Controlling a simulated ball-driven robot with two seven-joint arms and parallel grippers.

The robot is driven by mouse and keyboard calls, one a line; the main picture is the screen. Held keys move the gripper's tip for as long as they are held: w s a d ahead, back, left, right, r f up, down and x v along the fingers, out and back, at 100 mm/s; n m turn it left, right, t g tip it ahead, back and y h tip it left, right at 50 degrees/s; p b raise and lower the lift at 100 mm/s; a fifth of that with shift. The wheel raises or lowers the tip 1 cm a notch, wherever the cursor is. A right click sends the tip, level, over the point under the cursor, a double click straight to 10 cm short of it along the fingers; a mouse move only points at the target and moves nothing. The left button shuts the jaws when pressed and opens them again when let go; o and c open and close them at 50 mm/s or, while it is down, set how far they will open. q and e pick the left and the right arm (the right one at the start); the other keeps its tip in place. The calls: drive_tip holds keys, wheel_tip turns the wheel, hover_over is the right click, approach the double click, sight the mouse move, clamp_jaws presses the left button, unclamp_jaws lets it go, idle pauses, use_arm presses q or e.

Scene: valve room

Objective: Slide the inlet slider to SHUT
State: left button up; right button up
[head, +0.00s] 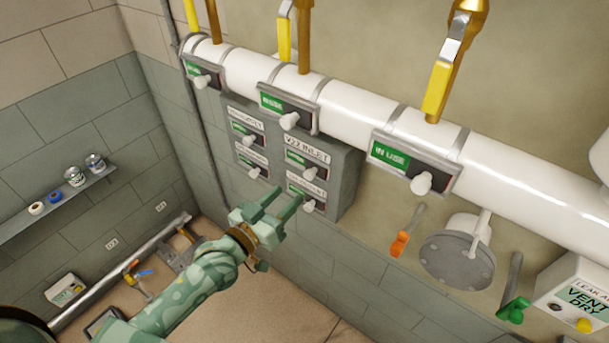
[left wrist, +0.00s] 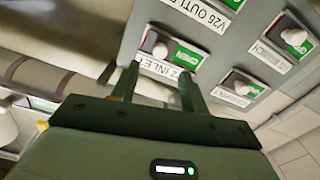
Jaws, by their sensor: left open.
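The inlet slider is on the grey panel's upper right in the head view, under the label reading V22 INLET (head: 306,149). Its white knob (head: 309,174) sits at the right end, with the green window (head: 295,157) uncovered on the left. In the left wrist view, upside down, the knob (left wrist: 160,50) is left of the green window (left wrist: 188,56). My left gripper (head: 290,200) is open and empty, in front of the panel's lower part. In the left wrist view its fingertips (left wrist: 159,70) straddle the inlet label, just below the knob; contact is not visible. My right gripper is not in view.
Several similar sliders share the grey panel (head: 347,170), including one labelled V26 OUTLET (left wrist: 208,12) close to the inlet slider. A white pipe (head: 350,110) with more sliders runs above. An orange-handled lever (head: 402,240) and a flange (head: 455,262) are to the right.

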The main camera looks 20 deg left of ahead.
sight(307, 177)
use_arm(q)
drive_tip(key=x, duration=0.7)
drive_tip(key=shift+w+d, duration=0.2)
drive_tip(key=shift+w, duration=0.3)
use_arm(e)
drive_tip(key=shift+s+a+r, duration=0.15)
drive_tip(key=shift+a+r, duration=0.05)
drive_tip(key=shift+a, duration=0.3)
use_arm(q)
clamp_jaws()
drive_tip(key=a, duration=0.2)
drive_tip(key=w+a, duration=0.1)
drive_tip(key=a, duration=0.1)
drive_tip(key=w+a, duration=0.1)
drive_tip(key=a, duration=0.1)
drive_tip(key=shift+w+f+b, duration=0.1)
drive_tip(key=shift+b, duration=0.3)
drive_tip(key=shift+d, duration=0.1)
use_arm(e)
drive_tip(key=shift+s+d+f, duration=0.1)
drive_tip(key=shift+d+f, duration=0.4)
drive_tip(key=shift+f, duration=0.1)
